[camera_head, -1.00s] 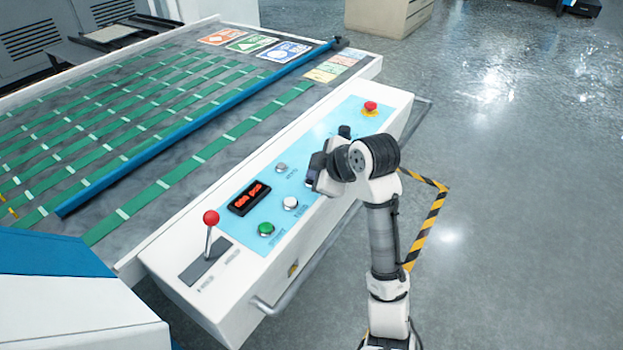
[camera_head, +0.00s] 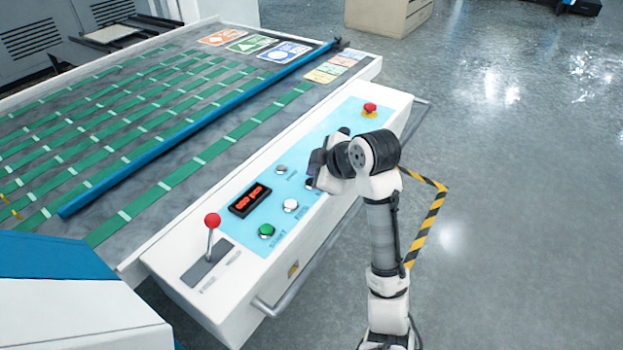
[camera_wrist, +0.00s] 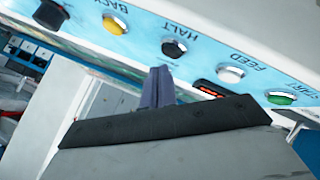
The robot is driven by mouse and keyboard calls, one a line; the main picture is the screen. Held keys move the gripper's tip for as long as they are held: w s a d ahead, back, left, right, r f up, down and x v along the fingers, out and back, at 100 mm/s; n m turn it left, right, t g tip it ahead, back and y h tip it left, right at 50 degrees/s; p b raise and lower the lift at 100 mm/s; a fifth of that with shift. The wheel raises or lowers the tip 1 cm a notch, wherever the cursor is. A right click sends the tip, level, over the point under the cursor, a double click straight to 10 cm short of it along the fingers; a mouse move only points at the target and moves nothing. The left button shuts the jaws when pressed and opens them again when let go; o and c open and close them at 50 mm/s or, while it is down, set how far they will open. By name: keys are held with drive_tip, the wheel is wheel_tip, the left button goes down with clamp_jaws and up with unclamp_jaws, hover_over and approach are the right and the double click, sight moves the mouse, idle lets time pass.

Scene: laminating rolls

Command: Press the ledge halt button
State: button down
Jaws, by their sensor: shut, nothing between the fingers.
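The halt button (camera_wrist: 174,47) is a dark cap in a silvery ring, beside the upside-down label HALT in the wrist view. It sits on the light-blue strip of the white control ledge (camera_head: 180,285). My gripper (camera_wrist: 159,72) is shut and empty, its fingertips pointing toward the halt button and appearing just below it in the picture. I cannot tell how large the gap is or whether they touch. In the head view my gripper (camera_head: 315,168) is over the panel, and the wrist hides much of the area around the halt button.
Nearby are the yellow back button (camera_wrist: 115,22), white feed button (camera_wrist: 230,74) and green start button (camera_wrist: 282,97). A red-knobbed lever (camera_head: 212,221), a display (camera_head: 250,199) and a red mushroom button (camera_head: 370,108) are on the same ledge. A metal rail (camera_head: 300,290) runs along its front.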

wheel_tip(320, 180, up, 5)
drive_tip(key=p, duration=0.4)
idle(0.9)
